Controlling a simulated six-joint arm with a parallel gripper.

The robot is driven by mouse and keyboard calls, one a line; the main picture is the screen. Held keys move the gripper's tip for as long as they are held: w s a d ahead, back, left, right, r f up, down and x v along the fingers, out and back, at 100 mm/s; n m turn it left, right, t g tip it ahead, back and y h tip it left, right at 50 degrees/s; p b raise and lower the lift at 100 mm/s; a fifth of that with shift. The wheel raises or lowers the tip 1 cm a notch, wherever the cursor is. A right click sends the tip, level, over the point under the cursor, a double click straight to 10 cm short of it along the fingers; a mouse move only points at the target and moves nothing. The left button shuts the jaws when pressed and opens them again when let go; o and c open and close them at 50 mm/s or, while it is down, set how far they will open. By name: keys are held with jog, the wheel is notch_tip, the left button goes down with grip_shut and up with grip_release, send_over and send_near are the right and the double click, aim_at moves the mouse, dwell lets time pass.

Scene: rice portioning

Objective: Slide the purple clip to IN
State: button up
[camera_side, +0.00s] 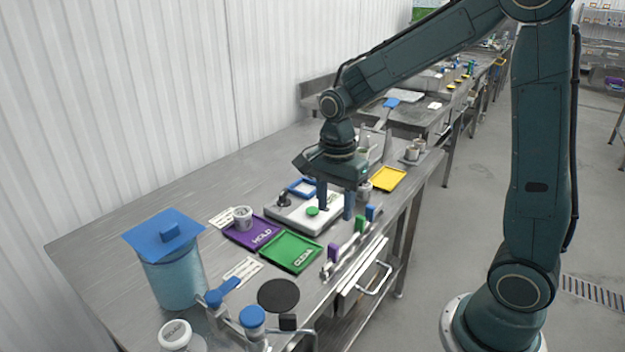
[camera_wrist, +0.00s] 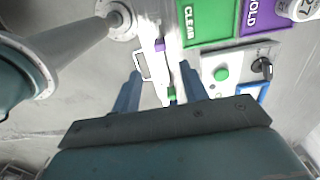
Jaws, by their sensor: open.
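The purple clip (camera_side: 333,251) stands at the near end of a pale rail (camera_side: 348,248) along the table's right edge. It also shows in the wrist view (camera_wrist: 159,45), beyond my fingertips. A green clip (camera_side: 359,223) and a blue clip (camera_side: 371,212) stand farther along the same rail. My gripper (camera_side: 335,208) is open and empty, pointing down above the rail area by the green clip. In the wrist view the green clip (camera_wrist: 171,94) lies between my two fingers (camera_wrist: 162,70). I cannot read an IN mark on the rail.
A green CLEAR tray (camera_side: 290,252) and a purple HOLD tray (camera_side: 252,233) lie left of the rail. A white panel with a green button (camera_side: 313,211) stands behind them. A drawer handle (camera_side: 375,278) juts out below the rail. A blue-lidded tub (camera_side: 175,270) stands front left.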

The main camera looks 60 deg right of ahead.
aim_at(333, 245)
notch_tip(333, 245, down, 12)
jog(key=shift+r, duration=0.1)
dwell(0.5)
grip_shut()
